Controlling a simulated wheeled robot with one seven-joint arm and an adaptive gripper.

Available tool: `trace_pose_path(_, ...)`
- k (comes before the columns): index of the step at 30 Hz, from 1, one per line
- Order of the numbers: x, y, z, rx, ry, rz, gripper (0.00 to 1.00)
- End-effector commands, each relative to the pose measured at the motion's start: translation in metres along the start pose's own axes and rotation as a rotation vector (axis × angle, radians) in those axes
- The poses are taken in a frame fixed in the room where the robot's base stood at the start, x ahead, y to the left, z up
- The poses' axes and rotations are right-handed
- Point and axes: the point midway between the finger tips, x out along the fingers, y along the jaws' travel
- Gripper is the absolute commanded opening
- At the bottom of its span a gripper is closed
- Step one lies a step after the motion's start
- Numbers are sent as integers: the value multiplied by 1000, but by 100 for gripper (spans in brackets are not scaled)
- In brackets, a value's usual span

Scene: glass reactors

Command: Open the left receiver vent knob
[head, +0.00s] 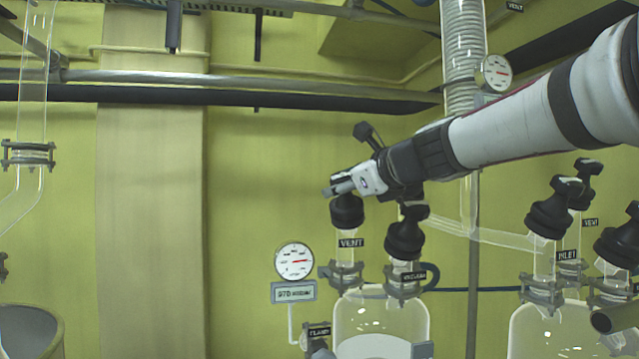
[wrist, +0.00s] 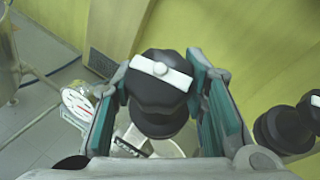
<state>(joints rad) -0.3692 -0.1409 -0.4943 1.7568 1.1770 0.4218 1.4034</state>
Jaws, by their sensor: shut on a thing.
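The left receiver (head: 382,315) is a clear glass vessel with two black knobs on top. Its vent knob (head: 347,212) sits above a neck with a "VENT" label (head: 351,243). My gripper (head: 342,188) is at the top of this knob, with my arm reaching in from the right. In the wrist view the black vent knob (wrist: 160,92) with a white bar on top is between the fingers of my gripper (wrist: 162,100). The second knob (head: 404,240), labelled as vacuum, is just to the right. It also shows in the wrist view (wrist: 285,128).
A round gauge (head: 295,261) stands left of the receiver. Another receiver (head: 550,325) with several black knobs stands at the right. A glass column (head: 463,60) and a second gauge (head: 496,72) are behind my arm.

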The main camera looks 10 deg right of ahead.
Motion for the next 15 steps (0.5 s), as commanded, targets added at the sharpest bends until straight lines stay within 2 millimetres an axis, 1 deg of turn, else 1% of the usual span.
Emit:
trace_pose_path(2,0,-3,0,-38,4,56,12)
trace_pose_path(15,-2,-2,1,-251,5,418,12)
